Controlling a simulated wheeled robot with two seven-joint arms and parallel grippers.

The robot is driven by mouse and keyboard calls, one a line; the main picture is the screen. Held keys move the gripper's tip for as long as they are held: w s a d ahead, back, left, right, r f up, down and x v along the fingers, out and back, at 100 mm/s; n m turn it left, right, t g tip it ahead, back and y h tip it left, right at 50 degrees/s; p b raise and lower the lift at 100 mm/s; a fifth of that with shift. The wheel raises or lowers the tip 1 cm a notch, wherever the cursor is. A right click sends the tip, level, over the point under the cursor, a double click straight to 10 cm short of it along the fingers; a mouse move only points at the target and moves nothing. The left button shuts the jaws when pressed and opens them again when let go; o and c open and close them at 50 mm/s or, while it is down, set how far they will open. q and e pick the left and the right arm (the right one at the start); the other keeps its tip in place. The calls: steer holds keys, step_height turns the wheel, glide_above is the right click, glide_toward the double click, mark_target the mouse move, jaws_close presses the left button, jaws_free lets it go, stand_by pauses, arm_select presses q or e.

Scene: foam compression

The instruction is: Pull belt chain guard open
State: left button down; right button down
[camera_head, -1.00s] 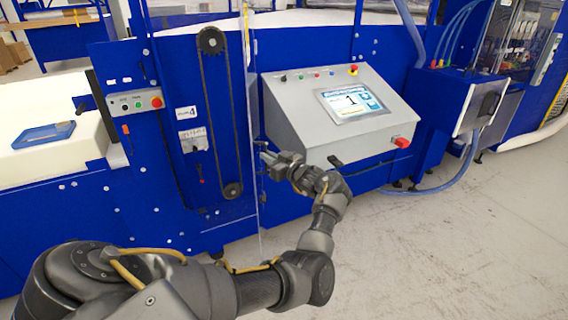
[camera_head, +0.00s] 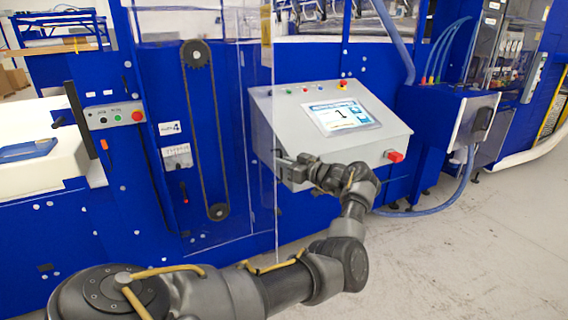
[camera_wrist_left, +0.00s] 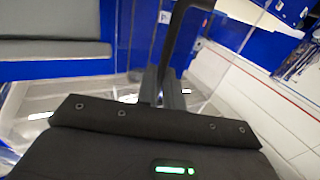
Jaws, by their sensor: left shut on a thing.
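The belt chain guard (camera_head: 262,110) is a clear panel in the head view. It stands swung out from the blue machine, its free edge toward me. The dark belt chain (camera_head: 188,105) runs between an upper and a lower sprocket on the blue panel behind it. My left gripper (camera_head: 284,166) is at the guard's free edge, shut on its handle. In the left wrist view the black handle (camera_wrist_left: 182,38) rises from between the two fingers (camera_wrist_left: 162,88), and the clear guard shows around them. My right gripper is not in view.
A grey console (camera_head: 345,125) with a screen and a red knob stands just behind and right of my left gripper. A button box (camera_head: 115,115) is at the left. A blue hose (camera_head: 440,205) lies near the floor at right. The grey floor (camera_head: 450,270) in front is clear.

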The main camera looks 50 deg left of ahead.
arm_select(q)
steer(key=shift+w+a+r, duration=0.1)
steer(key=shift+r, duration=0.05)
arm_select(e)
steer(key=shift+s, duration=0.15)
